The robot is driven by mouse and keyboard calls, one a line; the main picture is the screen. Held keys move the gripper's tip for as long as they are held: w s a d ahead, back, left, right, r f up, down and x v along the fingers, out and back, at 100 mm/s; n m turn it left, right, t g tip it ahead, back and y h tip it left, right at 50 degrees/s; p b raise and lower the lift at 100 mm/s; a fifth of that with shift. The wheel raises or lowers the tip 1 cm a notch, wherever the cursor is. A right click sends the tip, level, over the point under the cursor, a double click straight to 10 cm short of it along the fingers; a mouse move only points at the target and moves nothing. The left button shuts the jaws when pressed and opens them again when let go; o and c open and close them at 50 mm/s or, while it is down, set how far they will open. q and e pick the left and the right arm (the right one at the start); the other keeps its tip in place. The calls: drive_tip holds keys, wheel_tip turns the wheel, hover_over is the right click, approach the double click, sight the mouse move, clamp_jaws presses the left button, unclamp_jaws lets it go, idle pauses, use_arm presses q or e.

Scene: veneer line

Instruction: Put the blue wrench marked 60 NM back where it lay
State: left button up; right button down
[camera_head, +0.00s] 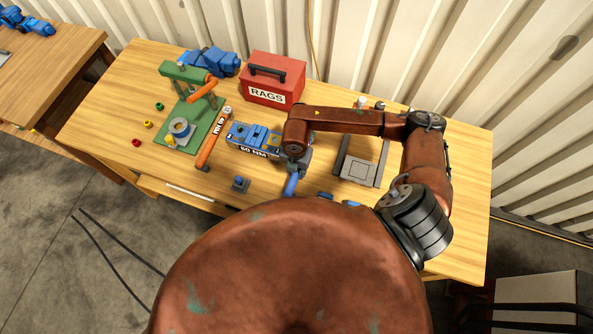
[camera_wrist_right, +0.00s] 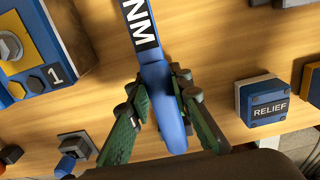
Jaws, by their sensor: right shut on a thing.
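The blue wrench (camera_head: 291,184) is in my right gripper (camera_head: 298,170), above the front middle of the bench. In the right wrist view the blue wrench (camera_wrist_right: 166,100) runs from the top edge down between the green-padded fingers (camera_wrist_right: 168,112). Its black label shows "NM"; the number is out of frame. My arm hides much of the wrench in the head view. An orange wrench (camera_head: 212,140), its marking too small to read surely, lies left of the blue valve block (camera_head: 243,134), whose front plate reads a number and "NM". My left gripper is out of view.
A red RAGS toolbox (camera_head: 272,78) stands at the back and a green fixture (camera_head: 203,127) at the left. A grey stand (camera_head: 362,171) is right of my gripper. A block marked RELIEF (camera_wrist_right: 266,103) is near the wrench. The bench's right end is clear.

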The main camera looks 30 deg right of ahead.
drive_tip(key=c, duration=1.7)
unclamp_jaws()
drive_tip(key=shift+o, duration=0.2)
drive_tip(key=shift+r+p, duration=2.7)
drive_tip(key=shift+r, duration=1.3)
